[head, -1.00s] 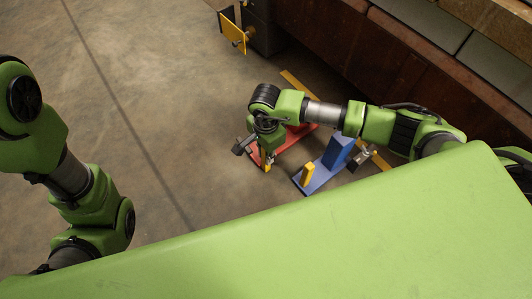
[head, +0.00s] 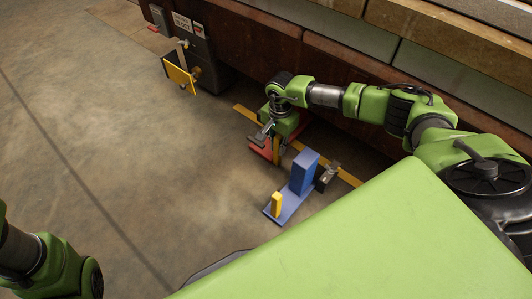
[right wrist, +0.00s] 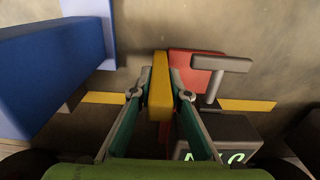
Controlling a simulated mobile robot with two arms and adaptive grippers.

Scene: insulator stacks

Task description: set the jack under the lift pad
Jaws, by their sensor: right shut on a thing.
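My right gripper (head: 275,150) is low over the floor. It is shut on the upright yellow grip (right wrist: 159,85) of a red jack, which stands between its two fingers in the right wrist view. The red base (head: 260,152) shows near the floor, partly hidden by my arm; a red part (right wrist: 190,65) also shows behind the grip. A blue jack (head: 303,172) with a yellow grip (head: 276,204) stands to the front right. My left arm is at the lower left; its gripper is out of view. I cannot pick out the lift pad for sure.
A dark box (head: 210,58) with labels and a yellow plate (head: 180,76) stands by the brown wall (head: 270,45). A yellow line (head: 243,112) runs along the floor before the wall. The floor at left is clear. The blue jack (right wrist: 50,60) is close on the left in the wrist view.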

